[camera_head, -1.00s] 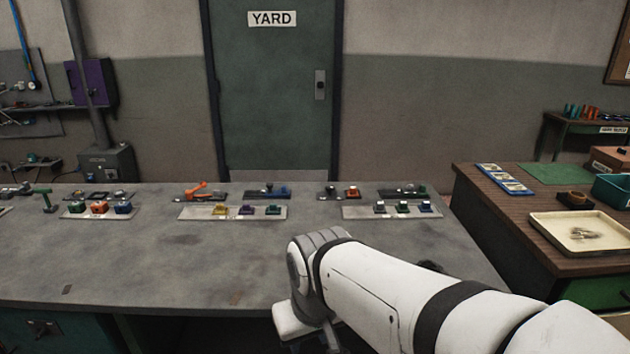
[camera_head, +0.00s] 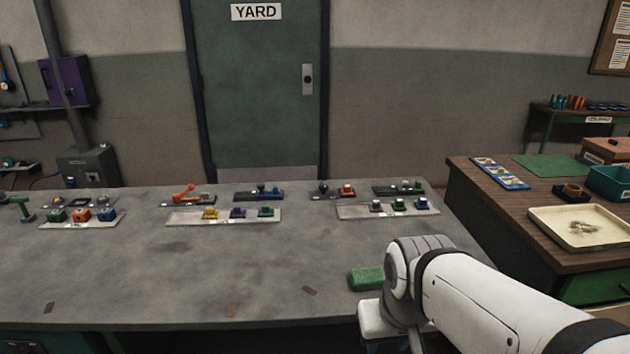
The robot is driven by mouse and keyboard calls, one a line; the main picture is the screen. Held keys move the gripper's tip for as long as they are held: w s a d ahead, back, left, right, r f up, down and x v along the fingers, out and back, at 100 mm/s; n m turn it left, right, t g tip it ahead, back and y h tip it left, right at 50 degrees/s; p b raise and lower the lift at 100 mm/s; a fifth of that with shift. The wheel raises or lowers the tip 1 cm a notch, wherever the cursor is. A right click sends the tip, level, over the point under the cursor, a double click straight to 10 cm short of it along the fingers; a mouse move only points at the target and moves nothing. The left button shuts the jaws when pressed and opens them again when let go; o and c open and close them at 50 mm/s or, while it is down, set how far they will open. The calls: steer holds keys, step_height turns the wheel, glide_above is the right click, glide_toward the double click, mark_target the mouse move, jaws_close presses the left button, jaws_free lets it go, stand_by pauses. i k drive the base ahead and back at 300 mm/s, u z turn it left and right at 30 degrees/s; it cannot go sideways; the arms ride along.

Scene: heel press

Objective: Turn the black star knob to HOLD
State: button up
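No black star knob can be made out for certain, and no HOLD marking is readable. Small dark panels stand in the back row on the grey bench (camera_head: 130,280). One panel (camera_head: 258,196) carries a small dark knob-like part and a blue part. Another panel (camera_head: 335,194) carries a dark part and an orange-and-white part. They are too small to tell their shapes. My white arm reaches in from the lower right, over the bench's front right, well short of the panels.
A green block (camera_head: 366,279) lies beside my arm. Light strips with coloured buttons (camera_head: 224,217) (camera_head: 388,211) stand before the back panels. An orange lever (camera_head: 184,191) stands further left. The bench's middle is clear. A wooden table (camera_head: 490,205) with a cream tray (camera_head: 583,242) stands right.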

mark_target(322, 187)
steer(key=u, duration=0.05)
steer(key=i, duration=1)
steer(key=z, duration=0.05)
